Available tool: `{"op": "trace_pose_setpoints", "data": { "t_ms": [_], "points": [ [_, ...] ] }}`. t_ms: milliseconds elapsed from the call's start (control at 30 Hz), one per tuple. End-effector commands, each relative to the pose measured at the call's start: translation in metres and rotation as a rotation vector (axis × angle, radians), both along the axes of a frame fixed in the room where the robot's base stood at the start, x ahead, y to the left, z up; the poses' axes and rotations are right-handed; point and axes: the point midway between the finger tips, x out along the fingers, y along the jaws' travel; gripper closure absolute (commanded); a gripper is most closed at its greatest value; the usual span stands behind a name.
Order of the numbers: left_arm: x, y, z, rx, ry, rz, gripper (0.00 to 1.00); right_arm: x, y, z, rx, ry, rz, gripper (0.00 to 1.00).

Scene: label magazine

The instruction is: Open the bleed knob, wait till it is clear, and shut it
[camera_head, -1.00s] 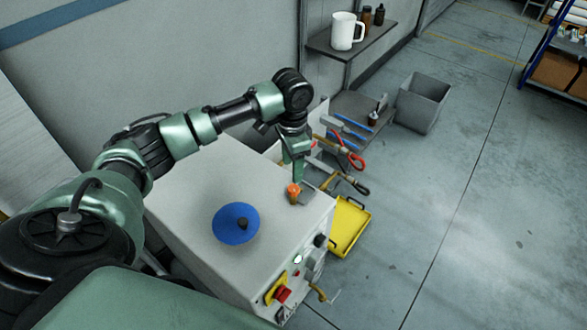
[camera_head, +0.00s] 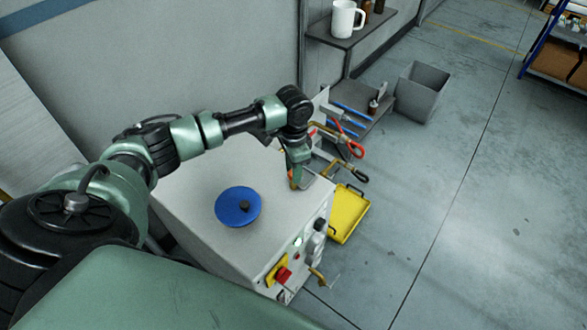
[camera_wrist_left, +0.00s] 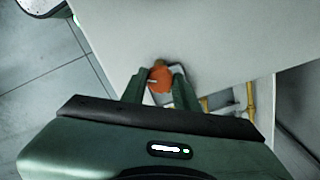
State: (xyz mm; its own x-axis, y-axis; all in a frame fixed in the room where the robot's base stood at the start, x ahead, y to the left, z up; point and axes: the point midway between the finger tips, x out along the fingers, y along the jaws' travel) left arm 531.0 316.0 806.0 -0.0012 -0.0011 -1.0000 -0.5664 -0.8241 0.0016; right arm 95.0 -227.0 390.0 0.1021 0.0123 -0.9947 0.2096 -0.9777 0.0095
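The orange bleed knob (camera_head: 292,180) sits on the top of the white cabinet (camera_head: 200,192), near its right edge. My left gripper (camera_head: 297,186) points down over it and hides most of it in the head view. In the left wrist view the orange knob (camera_wrist_left: 160,78) shows between the two green fingertips of my left gripper (camera_wrist_left: 161,74). The fingers stand apart, one on each side of the knob and close to it. I cannot tell whether they press on it. My right gripper is in neither view.
A blue disc with a dark centre (camera_head: 238,206) lies on the cabinet top. A red button on yellow (camera_head: 282,274) is on its front. A yellow tray (camera_head: 349,216) is on the floor beside it. Brass pipes and a red-handled tool (camera_head: 353,149) are behind. A grey bin (camera_head: 421,92) stands farther back.

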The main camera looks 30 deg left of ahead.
Motion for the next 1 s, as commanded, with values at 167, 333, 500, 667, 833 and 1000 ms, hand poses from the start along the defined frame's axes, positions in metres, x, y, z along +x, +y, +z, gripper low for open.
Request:
{"op": "trace_pose_setpoints", "data": {
  "t_ms": [167,333,500,667,833,1000],
  "points": [
    [0.000,0.001,0.000,0.002,-0.001,0.000,1.00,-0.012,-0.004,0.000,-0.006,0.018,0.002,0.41],
    [0.000,0.001,0.001,0.001,-0.001,-0.021,1.00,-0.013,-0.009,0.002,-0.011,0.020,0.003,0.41],
    [0.000,0.001,0.003,0.000,0.001,-0.087,1.00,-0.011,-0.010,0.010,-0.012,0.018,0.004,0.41],
    [0.000,0.001,0.004,0.002,0.001,-0.199,1.00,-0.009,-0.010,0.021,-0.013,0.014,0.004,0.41],
    [0.000,0.000,0.004,0.000,0.000,-0.353,1.00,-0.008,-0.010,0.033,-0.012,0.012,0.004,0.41],
    [0.001,0.001,0.004,0.000,-0.001,-0.515,1.00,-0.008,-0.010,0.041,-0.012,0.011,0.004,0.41]
  ]
}}
